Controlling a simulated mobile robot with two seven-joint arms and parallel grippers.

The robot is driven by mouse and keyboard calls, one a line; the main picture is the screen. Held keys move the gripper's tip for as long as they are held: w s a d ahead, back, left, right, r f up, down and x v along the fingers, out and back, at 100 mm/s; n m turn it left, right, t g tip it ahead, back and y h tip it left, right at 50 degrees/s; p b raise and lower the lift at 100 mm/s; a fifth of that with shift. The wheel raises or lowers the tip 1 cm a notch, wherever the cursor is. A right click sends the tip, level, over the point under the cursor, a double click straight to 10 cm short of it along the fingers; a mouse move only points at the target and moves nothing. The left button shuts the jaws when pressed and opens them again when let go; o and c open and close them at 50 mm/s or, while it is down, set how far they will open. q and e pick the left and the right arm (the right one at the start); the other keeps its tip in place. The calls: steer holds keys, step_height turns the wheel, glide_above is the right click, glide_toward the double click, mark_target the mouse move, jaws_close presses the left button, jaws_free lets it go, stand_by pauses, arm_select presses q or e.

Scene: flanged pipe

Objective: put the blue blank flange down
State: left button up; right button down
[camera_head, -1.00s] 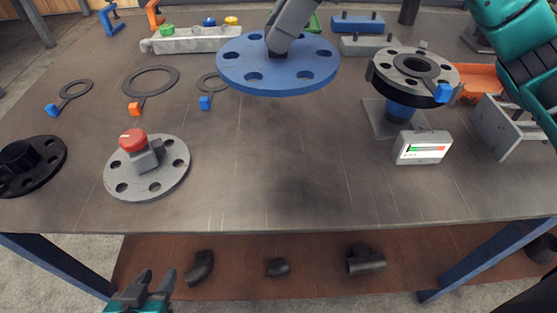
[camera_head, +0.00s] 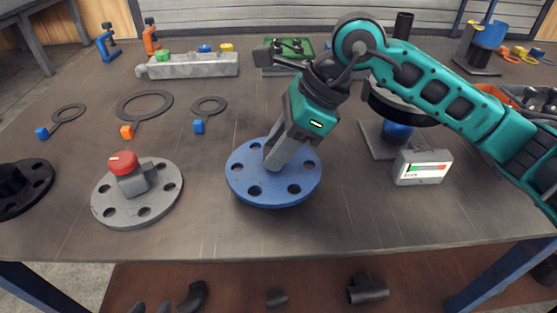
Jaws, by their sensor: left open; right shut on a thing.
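The blue blank flange (camera_head: 240,183) is a round blue disc with several bolt holes, at the middle of the table in the head view. My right gripper (camera_head: 276,160) is shut on it from above, and its fingers hide the flange's centre. The flange looks level and on or just above the table top; I cannot tell if it touches.
A grey flange (camera_head: 112,210) with a red-topped part stands left of the blue one. A black flange (camera_head: 38,187) lies far left. Gaskets with coloured tabs (camera_head: 145,105) lie behind. A pipe stand and a small gauge box (camera_head: 422,167) stand to the right. Table front is clear.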

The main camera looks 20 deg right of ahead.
steer(key=shift+f, duration=1.5)
steer(key=shift+f, duration=0.1)
steer(key=c, duration=0.8)
jaws_free()
steer(key=shift+r, duration=0.2)
steer(key=p+v, duration=0.1)
steer(key=v, duration=1)
steer(key=shift+s+d+r, duration=0.1)
steer(key=shift+d+r, duration=0.15)
steer(key=shift+r, duration=0.05)
